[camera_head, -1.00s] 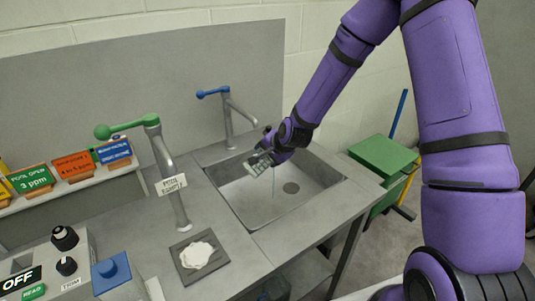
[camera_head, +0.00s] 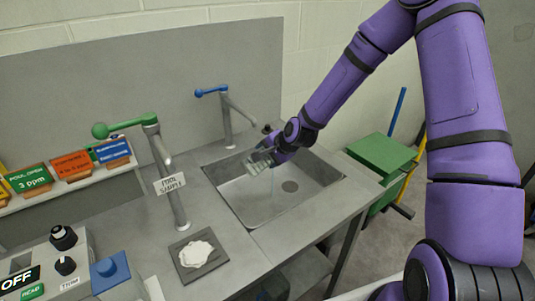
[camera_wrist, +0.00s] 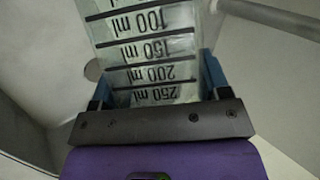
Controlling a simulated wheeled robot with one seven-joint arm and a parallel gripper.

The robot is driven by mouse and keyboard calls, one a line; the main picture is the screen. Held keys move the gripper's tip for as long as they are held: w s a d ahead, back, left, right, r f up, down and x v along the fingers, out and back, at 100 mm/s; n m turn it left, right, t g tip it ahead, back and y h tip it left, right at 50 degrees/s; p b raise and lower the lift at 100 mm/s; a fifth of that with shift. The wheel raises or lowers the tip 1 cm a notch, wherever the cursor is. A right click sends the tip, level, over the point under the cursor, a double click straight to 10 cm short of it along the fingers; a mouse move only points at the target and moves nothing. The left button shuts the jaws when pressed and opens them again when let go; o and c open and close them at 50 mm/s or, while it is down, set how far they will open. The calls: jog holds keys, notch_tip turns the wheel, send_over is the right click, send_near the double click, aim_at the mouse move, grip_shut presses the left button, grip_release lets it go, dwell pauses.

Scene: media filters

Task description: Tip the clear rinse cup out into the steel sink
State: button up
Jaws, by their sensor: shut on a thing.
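The clear rinse cup (camera_head: 261,160) is tilted over the steel sink (camera_head: 237,208), held between the jaws of my gripper (camera_head: 272,154). A thin pale stream falls from the cup toward the basin floor. In the wrist view the clear cup (camera_wrist: 150,48) shows black bands and upside-down marks from 100 to 250 ml. The blue jaws of my gripper (camera_wrist: 155,92) press on its two sides. How much liquid is left in the cup I cannot tell.
A blue-handled tap (camera_head: 227,120) stands behind the sink. A green-handled tap (camera_head: 168,180) with a sign stands to its left. A dark plate with white material (camera_head: 199,254) lies in front of it. A control box (camera_head: 45,270) sits at lower left. A green bin (camera_head: 380,155) stands right of the counter.

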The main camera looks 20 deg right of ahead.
jog(key=shift+f+y, duration=0.1)
jog(key=shift+y, duration=0.2)
jog(key=shift+d, duration=0.1)
jog(key=shift+d+f+m, duration=0.15)
jog(key=shift+f+m, duration=0.15)
jog(key=shift+w+f+y, duration=0.1)
jog(key=shift+y, duration=0.3)
jog(key=shift+w+d+f+m+g+y, duration=0.1)
jog(key=shift+d+f+m+g+y, duration=0.2)
jog(key=shift+f+y, duration=0.1)
jog(key=shift+f, duration=0.1)
dwell(0.4)
jog(key=shift+d+f+y, duration=0.2)
jog(key=shift+f+y, duration=0.05)
jog(key=shift+y, duration=0.25)
